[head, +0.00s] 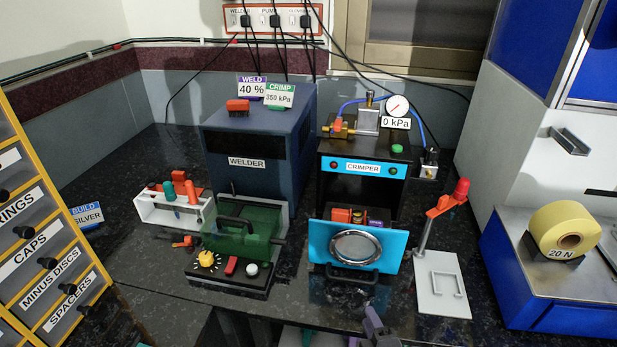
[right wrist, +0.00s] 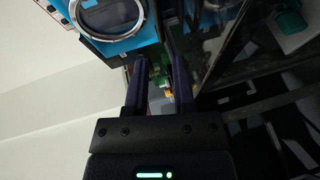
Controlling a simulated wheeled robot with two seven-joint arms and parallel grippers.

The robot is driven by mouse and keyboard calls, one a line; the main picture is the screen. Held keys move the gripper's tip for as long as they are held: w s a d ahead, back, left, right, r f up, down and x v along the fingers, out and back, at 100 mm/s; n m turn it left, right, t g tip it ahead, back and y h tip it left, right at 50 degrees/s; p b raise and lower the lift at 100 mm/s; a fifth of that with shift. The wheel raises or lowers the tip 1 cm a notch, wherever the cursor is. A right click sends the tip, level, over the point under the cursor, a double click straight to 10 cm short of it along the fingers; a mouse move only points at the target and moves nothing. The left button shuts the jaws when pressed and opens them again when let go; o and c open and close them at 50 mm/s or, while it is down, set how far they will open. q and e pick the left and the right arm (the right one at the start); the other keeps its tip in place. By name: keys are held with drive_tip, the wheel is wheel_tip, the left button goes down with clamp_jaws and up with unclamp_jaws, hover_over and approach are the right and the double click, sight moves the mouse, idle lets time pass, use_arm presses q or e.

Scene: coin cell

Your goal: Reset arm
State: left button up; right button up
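My right gripper (head: 374,328) shows at the bottom edge of the head view, in front of the crimper's blue front panel and low against the dark bench edge. Only its purple-grey end is in the picture. In the right wrist view its two dark fingers (right wrist: 161,64) stand apart with a gap between them. Nothing is held in the gap; green and yellow things show blurred behind it. My left gripper is not in the head view.
The crimper (head: 362,168) has a blue panel with a round window (head: 318,243) in front. The welder (head: 247,162) stands to its left. A white stand with a red-tipped lever (head: 444,284) and a blue-sided bench with yellow tape (head: 564,230) lie right. Labelled drawers (head: 33,246) stand left.

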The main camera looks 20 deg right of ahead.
drive_tip(key=s+a+r+m+g+y, duration=0.1)
drive_tip(key=s+a+r+m+g, duration=0.1)
drive_tip(key=s+a+m+g, duration=0.45)
drive_tip(key=s+a+r+m+g+y, duration=0.1)
drive_tip(key=s+a+r+m+g, duration=0.15)
drive_tip(key=s+m+g, duration=0.6)
drive_tip(key=s+f+n+t, duration=0.15)
drive_tip(key=s+f, duration=0.25)
drive_tip(key=f, duration=1.4)
drive_tip(key=s+d+f+g, duration=0.1)
drive_tip(key=s+d+f, duration=0.2)
drive_tip(key=s+f, duration=0.7)
drive_tip(key=s, duration=0.3)
drive_tip(key=shift+s+n+g, duration=0.35)
drive_tip(key=shift+s, duration=0.05)
